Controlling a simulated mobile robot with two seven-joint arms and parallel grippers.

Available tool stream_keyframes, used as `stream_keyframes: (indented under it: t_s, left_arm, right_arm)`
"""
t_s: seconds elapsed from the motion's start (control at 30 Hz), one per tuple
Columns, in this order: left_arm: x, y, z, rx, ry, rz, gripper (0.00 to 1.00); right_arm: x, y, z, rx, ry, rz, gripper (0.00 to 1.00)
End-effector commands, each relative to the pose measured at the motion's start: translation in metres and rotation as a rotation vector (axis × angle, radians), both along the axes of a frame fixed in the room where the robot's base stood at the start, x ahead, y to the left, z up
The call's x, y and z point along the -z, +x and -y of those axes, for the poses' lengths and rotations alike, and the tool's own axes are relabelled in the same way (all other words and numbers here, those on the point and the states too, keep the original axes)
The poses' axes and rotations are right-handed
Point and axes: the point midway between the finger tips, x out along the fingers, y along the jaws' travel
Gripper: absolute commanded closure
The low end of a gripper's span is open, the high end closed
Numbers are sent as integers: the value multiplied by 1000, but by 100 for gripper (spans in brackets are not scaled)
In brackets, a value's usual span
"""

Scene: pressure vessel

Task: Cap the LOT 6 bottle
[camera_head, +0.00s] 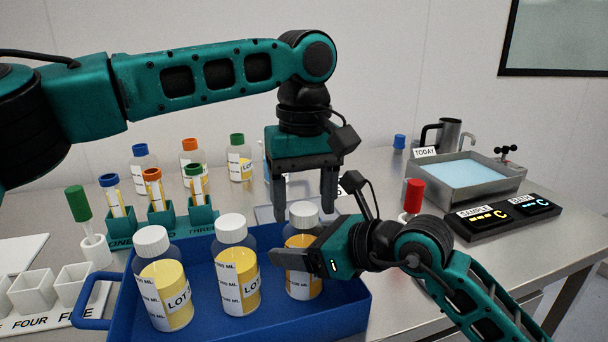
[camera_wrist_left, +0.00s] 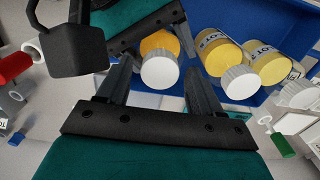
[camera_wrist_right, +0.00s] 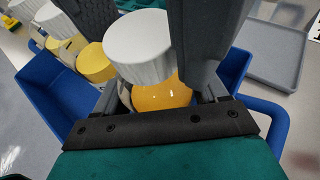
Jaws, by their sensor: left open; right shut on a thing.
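The right-hand white-capped bottle (camera_head: 302,284) of amber liquid stands in the blue tray (camera_head: 348,306). Its lot number is not readable. My right gripper (camera_head: 290,258) is shut on this bottle's body, below the cap; the bottle also shows in the right wrist view (camera_wrist_right: 165,95). My left gripper (camera_head: 304,208) points down over it, open, with its fingers on either side of the white cap (camera_head: 304,214). In the left wrist view the cap (camera_wrist_left: 160,72) lies between the fingers. Whether they touch it I cannot tell.
Two more white-capped LOT bottles (camera_head: 165,292) (camera_head: 237,278) stand in the tray to the left. A green rack (camera_head: 160,233) of tubes is behind. A metal bath (camera_head: 468,178) and display units (camera_head: 500,215) are at right. A red-topped item (camera_head: 413,197) stands behind my right arm.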

Motion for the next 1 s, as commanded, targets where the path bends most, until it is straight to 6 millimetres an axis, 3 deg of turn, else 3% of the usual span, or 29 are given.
stream_keyframes:
  t_s: [0.4,1.0]
  left_arm:
    - [7,0,0,-1,-1,0,36]
    - [6,0,0,-1,-1,0,94]
  right_arm:
    - [0,0,0,0,0,0,100]
    - [0,0,0,0,-1,-1,100]
